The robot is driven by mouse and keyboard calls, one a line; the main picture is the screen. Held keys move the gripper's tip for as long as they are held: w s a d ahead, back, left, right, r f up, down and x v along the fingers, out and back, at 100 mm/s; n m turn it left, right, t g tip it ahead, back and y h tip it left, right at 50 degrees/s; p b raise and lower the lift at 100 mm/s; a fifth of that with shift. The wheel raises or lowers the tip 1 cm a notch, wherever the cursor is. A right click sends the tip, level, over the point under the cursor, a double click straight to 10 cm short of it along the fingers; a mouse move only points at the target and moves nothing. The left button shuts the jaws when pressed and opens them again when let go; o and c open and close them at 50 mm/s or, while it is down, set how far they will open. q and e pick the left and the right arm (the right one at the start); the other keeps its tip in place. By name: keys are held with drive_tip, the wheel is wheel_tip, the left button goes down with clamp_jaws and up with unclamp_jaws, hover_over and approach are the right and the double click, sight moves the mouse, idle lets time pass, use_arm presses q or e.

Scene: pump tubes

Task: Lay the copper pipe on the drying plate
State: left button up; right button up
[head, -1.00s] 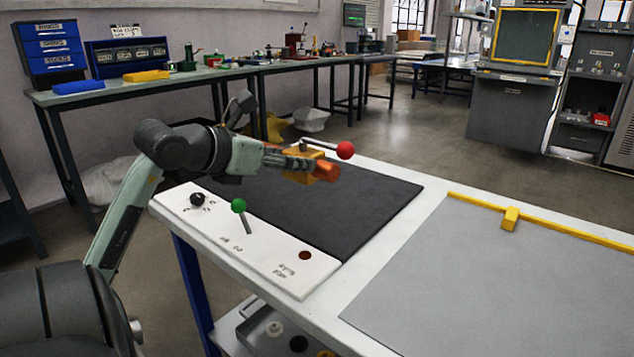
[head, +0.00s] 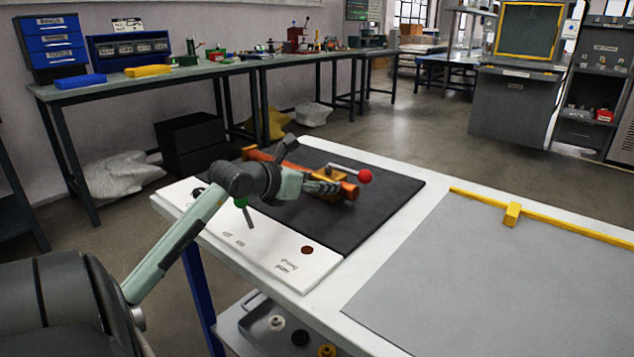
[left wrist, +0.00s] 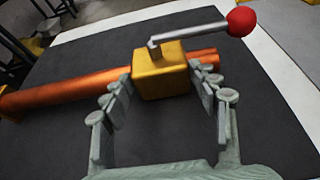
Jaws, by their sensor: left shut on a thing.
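The copper pipe (head: 258,156) carries a yellow valve block (left wrist: 160,72) with a grey lever and red knob (head: 364,176). My left gripper (head: 326,189) is shut on the yellow block, with one finger on each side of it in the left wrist view. The pipe (left wrist: 70,88) runs out to both sides of the block. It is over the dark plate (head: 385,190), low and close to its surface; I cannot tell whether it touches. Part of the pipe is hidden behind my gripper in the head view. No label shows which plate is the drying plate.
A white panel (head: 315,262) with a green-knobbed lever (head: 241,203) and a dark red spot lies along the dark plate's front edge. A grey plate (head: 520,275) with a yellow rail (head: 560,222) is to the right. A shelf with small round parts is below.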

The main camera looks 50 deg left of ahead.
use_arm(q)
drive_tip(key=o, duration=1.8)
drive_tip(key=shift+s, duration=0.15)
drive_tip(key=v, duration=1.2)
drive_tip(key=shift+b, duration=0.3)
